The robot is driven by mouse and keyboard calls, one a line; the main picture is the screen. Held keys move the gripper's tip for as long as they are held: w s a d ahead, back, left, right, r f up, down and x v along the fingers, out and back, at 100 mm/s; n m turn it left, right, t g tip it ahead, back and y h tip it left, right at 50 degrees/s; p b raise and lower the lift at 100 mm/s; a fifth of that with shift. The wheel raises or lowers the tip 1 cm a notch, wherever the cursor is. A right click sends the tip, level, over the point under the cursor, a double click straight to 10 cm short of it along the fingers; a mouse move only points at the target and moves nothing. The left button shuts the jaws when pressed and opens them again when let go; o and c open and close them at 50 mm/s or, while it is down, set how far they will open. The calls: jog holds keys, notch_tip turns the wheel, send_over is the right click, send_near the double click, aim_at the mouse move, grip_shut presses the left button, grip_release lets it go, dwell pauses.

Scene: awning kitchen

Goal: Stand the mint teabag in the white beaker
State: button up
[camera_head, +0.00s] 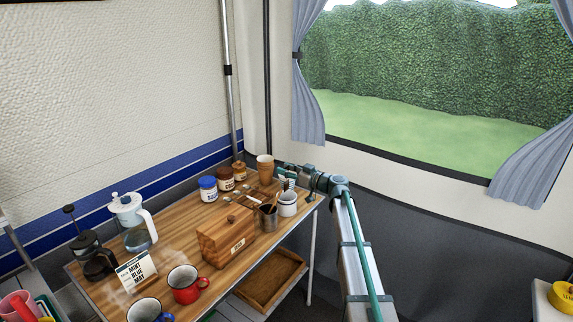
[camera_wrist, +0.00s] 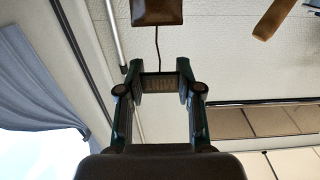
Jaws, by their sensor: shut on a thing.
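My gripper (camera_head: 284,172) is at the far right end of the wooden table, above the white beaker (camera_head: 288,206). In the wrist view its fingers (camera_wrist: 160,83) are shut on a small ribbed brownish piece. A thin dark string runs from there to a dark brown square, which I take to be the mint teabag (camera_wrist: 158,11). In the head view the bag is too small to make out surely; a small pale and green shape shows between the gripper and the beaker. The beaker stands upright with a dark rim. Its inside is hidden.
A utensil tin (camera_head: 268,219) stands close left of the beaker. A wooden box (camera_head: 227,243), jars (camera_head: 208,189) and brown stacked cups (camera_head: 265,168) are near.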

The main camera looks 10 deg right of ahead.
aim_at(288, 185)
jog(key=shift+f+b, duration=3.3)
jog(key=shift+b, duration=1.1)
jog(key=o, duration=0.9)
jog(key=shift+c, duration=0.2)
jog(key=v, duration=1.2)
